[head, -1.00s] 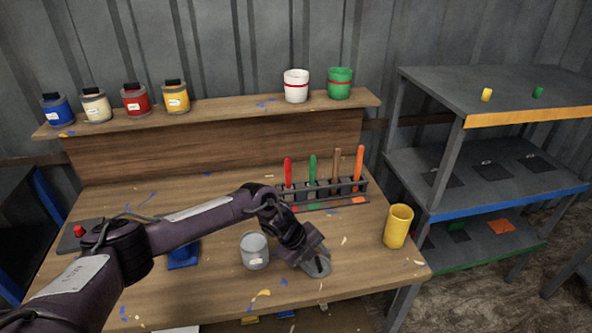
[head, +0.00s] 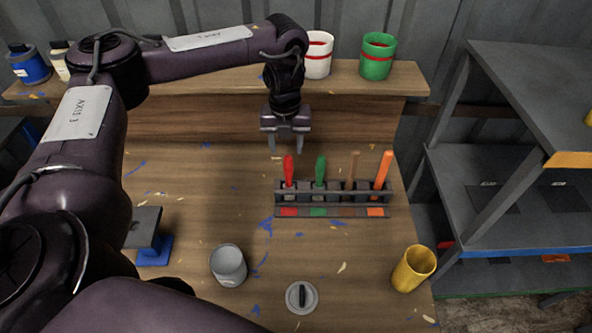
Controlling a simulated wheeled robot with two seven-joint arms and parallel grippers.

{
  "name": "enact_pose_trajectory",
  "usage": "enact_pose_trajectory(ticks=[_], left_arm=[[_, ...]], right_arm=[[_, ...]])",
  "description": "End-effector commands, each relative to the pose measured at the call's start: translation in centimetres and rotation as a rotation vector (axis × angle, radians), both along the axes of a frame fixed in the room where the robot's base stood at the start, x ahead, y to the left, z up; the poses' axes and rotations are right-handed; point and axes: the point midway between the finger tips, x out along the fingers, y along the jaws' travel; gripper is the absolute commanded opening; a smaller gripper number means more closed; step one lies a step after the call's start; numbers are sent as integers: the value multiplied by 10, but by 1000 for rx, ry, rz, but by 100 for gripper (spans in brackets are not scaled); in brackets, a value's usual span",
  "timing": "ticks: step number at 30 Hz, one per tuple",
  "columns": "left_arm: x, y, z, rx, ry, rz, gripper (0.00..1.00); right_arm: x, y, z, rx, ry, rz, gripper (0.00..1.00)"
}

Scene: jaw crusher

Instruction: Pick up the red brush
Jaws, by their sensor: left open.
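The red brush (head: 289,171) stands upright in the leftmost slot of a dark rack (head: 333,199) on the wooden bench, its handle up. Green, brown and orange brushes stand to its right in the same rack. My left gripper (head: 286,151) points down with its two fingers apart and nothing between them. In the picture its fingertips are just above the top of the red handle; I cannot tell the exact gap in depth. The red brush's lower end is partly hidden by the rack. My right gripper is not in view.
A grey cup (head: 228,265), a round grey lid (head: 302,297) and a yellow cup (head: 413,268) stand on the bench in front. A white bucket (head: 318,55) and green bucket (head: 378,56) sit on the raised shelf behind. A metal shelf unit (head: 500,200) stands right.

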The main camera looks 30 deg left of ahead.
Motion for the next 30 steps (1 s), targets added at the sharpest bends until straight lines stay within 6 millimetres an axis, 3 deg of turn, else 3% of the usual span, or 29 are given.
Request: enact_pose_trajectory(ticks=[3,6,15,24,30], left_arm=[[-1,0,-17,-1,3,2,47],[1,-1,-25,-2,3,1,47],[4,-3,-62,-1,3,1,47],[4,-3,-70,-1,0,2,47],[4,-3,-69,-1,0,2,22]], right_arm=[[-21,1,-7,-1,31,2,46],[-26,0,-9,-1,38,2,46],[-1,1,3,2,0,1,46],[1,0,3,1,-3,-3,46],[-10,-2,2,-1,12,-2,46]])
